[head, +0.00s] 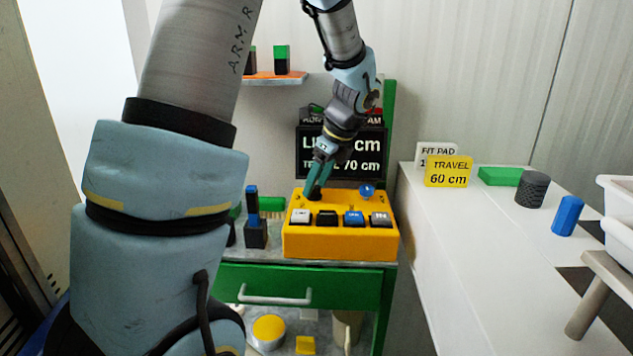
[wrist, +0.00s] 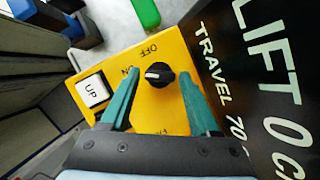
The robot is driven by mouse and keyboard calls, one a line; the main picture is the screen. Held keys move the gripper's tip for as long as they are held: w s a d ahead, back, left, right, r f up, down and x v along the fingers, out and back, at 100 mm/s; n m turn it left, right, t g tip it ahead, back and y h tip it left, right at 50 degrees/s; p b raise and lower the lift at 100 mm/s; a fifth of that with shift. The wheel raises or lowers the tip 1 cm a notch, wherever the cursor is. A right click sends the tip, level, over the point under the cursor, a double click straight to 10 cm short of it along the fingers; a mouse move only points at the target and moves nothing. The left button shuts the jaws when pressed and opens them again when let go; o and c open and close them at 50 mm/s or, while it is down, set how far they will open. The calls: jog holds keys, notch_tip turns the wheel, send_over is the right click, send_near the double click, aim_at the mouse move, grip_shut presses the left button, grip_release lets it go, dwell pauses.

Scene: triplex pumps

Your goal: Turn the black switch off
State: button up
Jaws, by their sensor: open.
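The black switch (wrist: 158,74) is a round knob on a yellow control box (head: 340,242). In the wrist view its white mark points left, toward the "ON" label; the "OFF" label is beside it, higher up. My gripper (wrist: 159,78) is open, with one teal finger on each side of the knob. Gaps show between the fingers and the knob, and I cannot tell how far above the box the tips are. In the head view my gripper (head: 316,184) points down at the box's back left, largely covering the knob.
A blue knob (head: 366,191) is at the back right. A black "LIFT" sign (head: 341,166) stands close behind. A blue-topped black block (head: 254,222) is left of the box.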

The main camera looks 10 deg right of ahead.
jog(key=shift+w+f, duration=0.1)
jog(key=shift+f, duration=0.15)
jog(key=shift+a, duration=0.1)
grip_shut()
dwell(0.3)
